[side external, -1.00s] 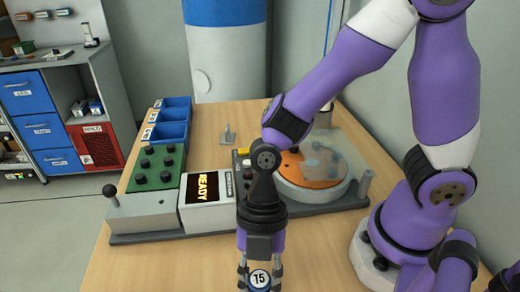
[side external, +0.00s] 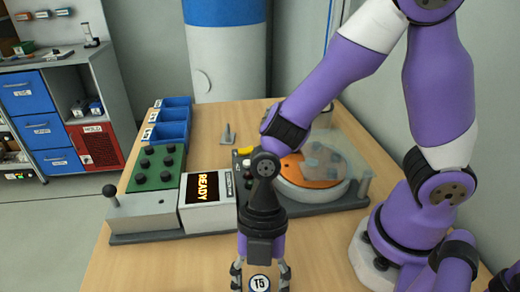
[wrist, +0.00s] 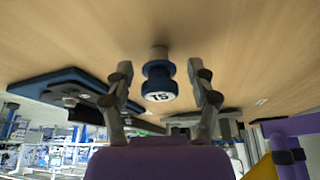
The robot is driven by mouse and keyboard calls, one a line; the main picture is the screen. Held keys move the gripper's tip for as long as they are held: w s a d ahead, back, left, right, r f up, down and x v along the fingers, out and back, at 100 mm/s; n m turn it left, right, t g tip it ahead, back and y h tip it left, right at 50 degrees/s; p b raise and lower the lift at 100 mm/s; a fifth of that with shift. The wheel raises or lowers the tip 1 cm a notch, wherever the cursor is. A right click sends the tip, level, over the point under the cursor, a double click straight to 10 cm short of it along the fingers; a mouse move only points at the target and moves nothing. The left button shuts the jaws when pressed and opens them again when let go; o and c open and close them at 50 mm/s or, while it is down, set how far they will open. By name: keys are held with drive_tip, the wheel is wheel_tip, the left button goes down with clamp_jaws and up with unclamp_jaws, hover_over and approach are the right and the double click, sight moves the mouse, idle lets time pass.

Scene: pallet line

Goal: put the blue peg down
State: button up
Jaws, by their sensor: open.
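The blue peg (wrist: 159,84) shows in the wrist view, with a round white label that seems to read T5, a blue collar and a grey end toward the wooden table (wrist: 60,45). My gripper (wrist: 160,70) is open, with one finger on each side of the peg and a visible gap to both. In the side view the peg's white label (side external: 260,283) is at the bottom edge, between my spread fingers. The peg's lower part is cut off there, so its contact with the table is hard to see.
A control panel with a READY display (side external: 207,187) and a green button block (side external: 157,168) stand behind my gripper. An orange turntable (side external: 310,172) with a clear cover is behind to the right. Blue bins (side external: 172,132) stand at the back left. Bare table surrounds the peg.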

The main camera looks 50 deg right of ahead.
drive_tip(key=v, duration=1.1)
drive_tip(key=w+d+r+m+t+h, duration=0.1)
drive_tip(key=d+r+m+t+h, duration=0.1)
drive_tip(key=d+m, duration=0.5)
drive_tip(key=w+d+r+m+t+h, duration=0.1)
drive_tip(key=d+r+m+t, duration=0.3)
drive_tip(key=m, duration=1.3)
drive_tip(key=d+t+h, duration=0.1)
drive_tip(key=d+t, duration=0.1)
drive_tip(key=d, duration=0.1)
drive_tip(key=shift+w+d+r, duration=0.2)
drive_tip(key=shift+w+d, duration=0.05)
drive_tip(key=shift+d, duration=0.05)
